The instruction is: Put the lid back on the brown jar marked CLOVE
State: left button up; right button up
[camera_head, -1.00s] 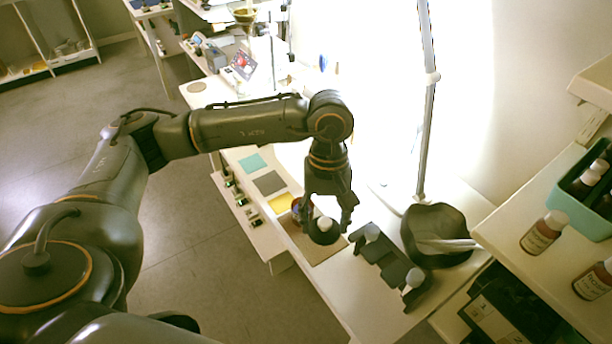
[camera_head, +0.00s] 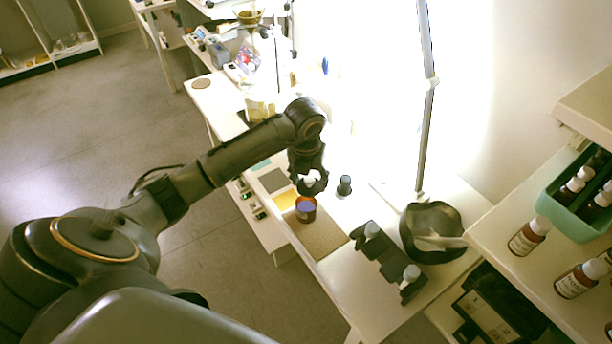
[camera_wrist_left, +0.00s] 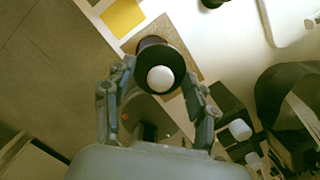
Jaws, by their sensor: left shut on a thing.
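My left gripper (camera_head: 312,184) is shut on a dark round lid with a white knob (camera_wrist_left: 160,79), which shows between the fingers in the wrist view. In the head view the lid is held above and just behind the brown jar (camera_head: 306,212), apart from it. The jar is upright and open, with a bluish inside, on a tan mat (camera_head: 322,240). In the wrist view the lid hides most of the jar. The CLOVE marking cannot be read. My right gripper is not in view.
A small dark bottle (camera_head: 344,186) stands right of the gripper. A black holder with white-topped pieces (camera_head: 384,258) and a dark bowl (camera_head: 433,225) stand to the right. Brown bottles (camera_head: 528,236) and a green crate (camera_head: 574,224) are on the right shelf. Coloured squares lie behind the jar.

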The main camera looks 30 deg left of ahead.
aim_at(305, 187)
pick_arm(q)
jog(key=shift+a+f+n, duration=0.15)
jog(key=shift+a+n, duration=0.15)
jog(key=shift+n, duration=0.2)
jog(key=shift+s+a+f, duration=0.1)
jog(key=shift+a+f, duration=0.05)
jog(key=shift+f, duration=0.15)
jog(key=shift+f+b, duration=0.8)
jog(key=shift+f, duration=0.05)
notch_tip(305, 187, down, 3)
jog(key=shift+r+b, duration=0.2)
jog(key=shift+b, duration=0.75)
jog(key=shift+f+b, duration=0.65)
jog(key=shift+f, duration=0.2)
jog(key=shift+f, duration=0.1)
